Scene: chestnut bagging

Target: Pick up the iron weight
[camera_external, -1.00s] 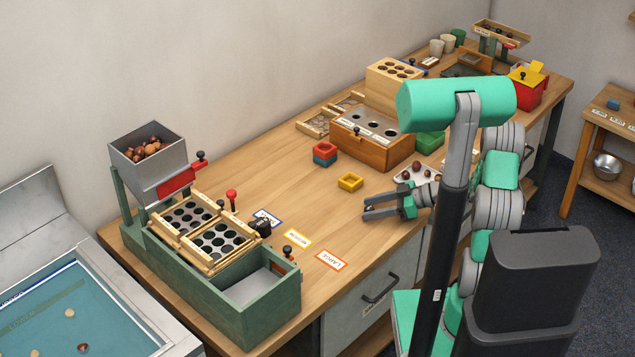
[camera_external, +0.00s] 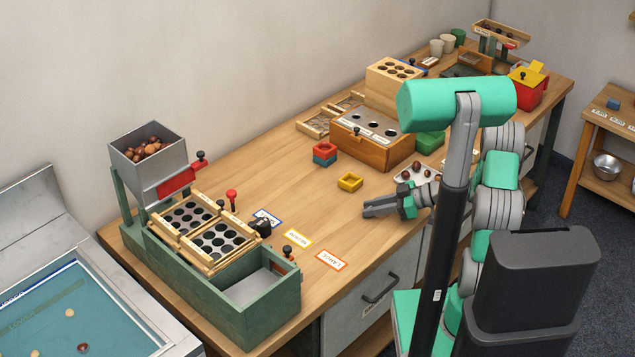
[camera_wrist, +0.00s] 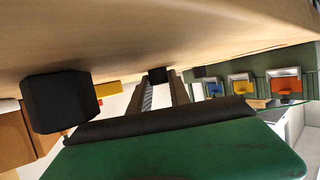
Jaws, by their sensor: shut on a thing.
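My gripper (camera_external: 366,210) is low over the near edge of the bench, pointing left, with its fingers close together. In the wrist view my gripper (camera_wrist: 158,82) has a small dark block, seemingly the iron weight (camera_wrist: 157,75), between its fingertips. Most of the weight is hidden by the fingers, and it does not show clearly in the outside view. I cannot tell whether it touches the bench.
A yellow frame block (camera_external: 350,182) and a red-and-blue stack (camera_external: 325,153) lie behind the gripper. A chestnut tray (camera_external: 403,177) is near the wrist. The green sorter (camera_external: 250,318) and cards stand left. A large black blocky shape (camera_wrist: 60,101), unidentified, fills the wrist view's left.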

